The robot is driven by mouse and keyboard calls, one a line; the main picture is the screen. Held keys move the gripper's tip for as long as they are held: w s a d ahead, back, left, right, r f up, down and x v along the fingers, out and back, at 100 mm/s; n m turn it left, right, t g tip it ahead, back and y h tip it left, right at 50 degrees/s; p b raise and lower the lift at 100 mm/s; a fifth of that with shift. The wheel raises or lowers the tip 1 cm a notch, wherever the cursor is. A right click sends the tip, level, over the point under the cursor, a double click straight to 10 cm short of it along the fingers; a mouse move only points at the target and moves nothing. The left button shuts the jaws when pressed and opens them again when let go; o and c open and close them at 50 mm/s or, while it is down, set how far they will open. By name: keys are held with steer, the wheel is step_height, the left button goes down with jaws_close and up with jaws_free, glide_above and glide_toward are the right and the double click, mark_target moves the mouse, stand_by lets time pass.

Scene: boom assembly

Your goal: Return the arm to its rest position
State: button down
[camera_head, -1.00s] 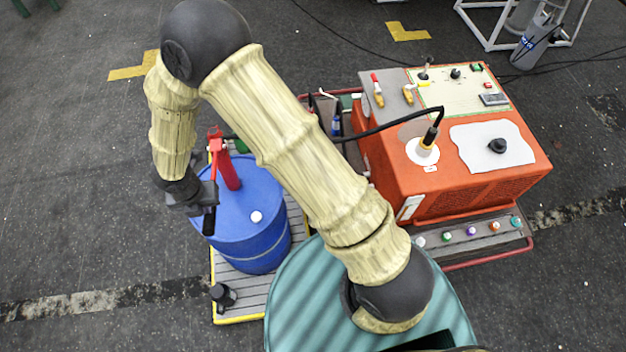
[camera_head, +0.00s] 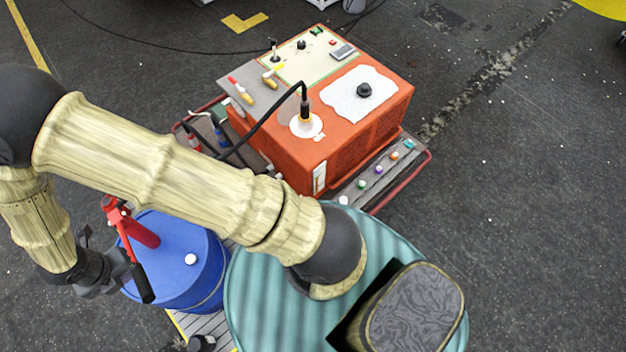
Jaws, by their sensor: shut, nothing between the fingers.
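My arm (camera_head: 170,175) reaches from the lower middle to the left edge, then bends down. Its elbow is cut off by the left edge. My gripper (camera_head: 118,272) is dark grey and hangs at the left side of the blue drum (camera_head: 205,285). It is shut and holds nothing. It is close beside the red hand pump (camera_head: 142,234) on the drum, near the black grip (camera_head: 144,286) of the pump's lever. I cannot tell whether they touch.
An orange machine (camera_head: 320,140) with a control panel and a black cable stands ahead. A shelf with several coloured knobs (camera_head: 378,170) runs along its side. A dark grey floor (camera_head: 520,220) lies open on the right.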

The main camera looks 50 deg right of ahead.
stand_by(0.5)
steer(key=w+d+r+m+b, duration=0.1)
steer(key=w+d+m+b, duration=0.1)
steer(key=d+m+b, duration=0.4)
steer(key=w+d+r+m+b, duration=0.1)
steer(key=w+d+m+b, duration=0.1)
steer(key=d+m, duration=0.75)
steer(key=s+d+m+b, duration=0.3)
steer(key=d+m, duration=0.5)
steer(key=m, duration=0.1)
steer(key=s+d+m+t+b, duration=0.1)
steer(key=s+d+m+b, duration=0.2)
steer(key=d+m, duration=0.5)
steer(key=shift+s+r+m+b, duration=0.35)
steer(key=shift+m+b, duration=0.35)
steer(key=shift+m, duration=0.55)
steer(key=shift+d, duration=0.1)
